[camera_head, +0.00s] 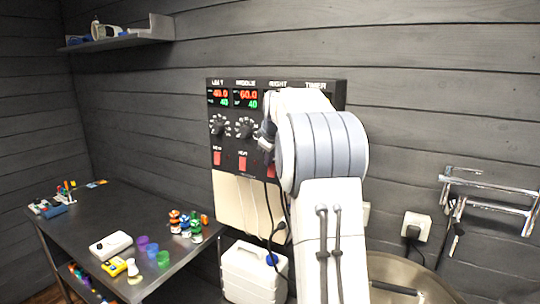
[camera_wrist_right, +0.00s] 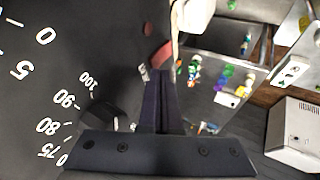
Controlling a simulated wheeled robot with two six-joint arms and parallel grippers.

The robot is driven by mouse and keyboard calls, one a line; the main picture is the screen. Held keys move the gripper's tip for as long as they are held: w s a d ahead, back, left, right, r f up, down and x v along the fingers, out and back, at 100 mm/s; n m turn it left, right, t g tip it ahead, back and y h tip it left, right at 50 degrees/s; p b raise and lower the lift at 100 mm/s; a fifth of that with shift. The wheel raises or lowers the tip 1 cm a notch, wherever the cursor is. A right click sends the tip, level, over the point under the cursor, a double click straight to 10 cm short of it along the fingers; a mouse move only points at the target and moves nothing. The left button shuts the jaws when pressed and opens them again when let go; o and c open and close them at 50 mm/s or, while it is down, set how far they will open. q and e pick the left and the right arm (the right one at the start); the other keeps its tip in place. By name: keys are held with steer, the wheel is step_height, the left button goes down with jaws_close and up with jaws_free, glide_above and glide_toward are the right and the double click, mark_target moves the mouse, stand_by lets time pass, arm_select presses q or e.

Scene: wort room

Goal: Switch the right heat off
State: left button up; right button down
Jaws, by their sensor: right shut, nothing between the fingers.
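The dark control panel (camera_head: 231,140) is on the wall, with headings left, middle, right and timer. My right arm covers most of its right and timer columns. The red left switch (camera_head: 217,158) and red middle heat switch (camera_head: 242,163) show; only a sliver of red shows at the right column. In the right wrist view, my right gripper (camera_wrist_right: 161,82) is shut and empty, its tips close to a red switch (camera_wrist_right: 162,53). I cannot tell whether they touch it, or which way it is set. My left gripper is not in view.
A black knob (camera_wrist_right: 103,112) with a numbered scale lies beside the fingers. Black cables hang below the panel near a white canister (camera_head: 250,275). A dark table (camera_head: 85,225) with small coloured items stands left. A metal pot (camera_head: 400,270) is at lower right.

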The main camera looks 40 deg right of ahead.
steer(key=a+b+v, duration=0.1)
steer(key=b+v, duration=0.2)
steer(key=v, duration=0.9)
steer(key=shift+w, duration=0.2)
steer(key=a+f+n+y+b, duration=0.1)
steer(key=a+f+y, duration=0.1)
steer(key=a+f, duration=0.5)
steer(key=a+f+y+b, duration=0.1)
steer(key=a+f, duration=0.2)
steer(key=a, duration=0.7)
steer(key=s+a+f+n+g+y+b, duration=0.1)
steer(key=s+a+f, duration=0.2)
steer(key=a+f, duration=0.3)
steer(key=s+a+f+n+g+y+b, duration=0.1)
steer(key=s+a+f+g, duration=0.15)
steer(key=a+f, duration=0.4)
steer(key=s+a+f+g+b, duration=0.1)
steer(key=s+a+f, duration=0.2)
steer(key=s+f, duration=0.2)
steer(key=s+a+f+n+g+b, duration=0.1)
steer(key=s+a+f, duration=0.2)
steer(key=s, duration=0.8)
steer(key=s+a+f+g+b, duration=0.1)
steer(key=s+a+f, duration=0.3)
steer(key=s+f, duration=0.4)
steer(key=shift+s, duration=0.3)
